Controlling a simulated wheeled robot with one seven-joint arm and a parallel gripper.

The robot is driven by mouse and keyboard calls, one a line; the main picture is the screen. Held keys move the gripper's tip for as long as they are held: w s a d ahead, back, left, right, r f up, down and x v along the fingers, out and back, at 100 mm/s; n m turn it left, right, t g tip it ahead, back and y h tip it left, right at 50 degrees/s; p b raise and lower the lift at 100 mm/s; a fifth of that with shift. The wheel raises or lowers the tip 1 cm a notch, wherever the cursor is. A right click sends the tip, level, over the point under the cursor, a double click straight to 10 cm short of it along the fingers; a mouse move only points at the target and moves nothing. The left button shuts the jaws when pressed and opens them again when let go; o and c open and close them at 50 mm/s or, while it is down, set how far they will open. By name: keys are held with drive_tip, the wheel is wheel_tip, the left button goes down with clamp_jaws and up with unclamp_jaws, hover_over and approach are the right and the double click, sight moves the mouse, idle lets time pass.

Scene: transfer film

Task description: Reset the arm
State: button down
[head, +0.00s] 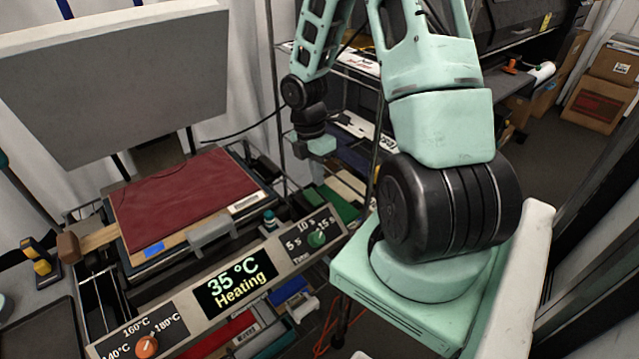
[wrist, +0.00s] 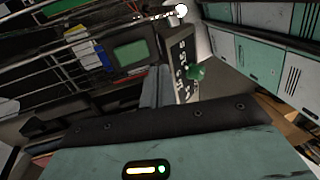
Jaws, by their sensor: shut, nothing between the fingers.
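My mint-green arm rises from its base on the right and bends down at upper centre in the head view. My gripper (head: 318,147) hangs in the air there, behind and above the time dial end of the press panel. In the wrist view my gripper (wrist: 155,85) has its grey fingers together with nothing between them. The green time knob (wrist: 198,73) appears just right of the fingers there; it also shows in the head view (head: 316,239). The gripper is apart from the knob, though the exact gap is unclear.
A heat press has its grey upper plate (head: 110,85) raised over a dark red cloth (head: 185,200). Its display (head: 236,285) reads 35 °C, Heating. An orange temperature knob (head: 146,347) sits at lower left. Shelves stand behind; cardboard boxes (head: 598,100) are at far right.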

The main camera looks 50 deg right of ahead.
wheel_tip(320, 180, up, 6)
drive_tip(key=s, duration=0.1)
drive_tip(key=shift+s, duration=0.15)
drive_tip(key=shift+a+r, duration=0.1)
drive_tip(key=shift+a, duration=0.1)
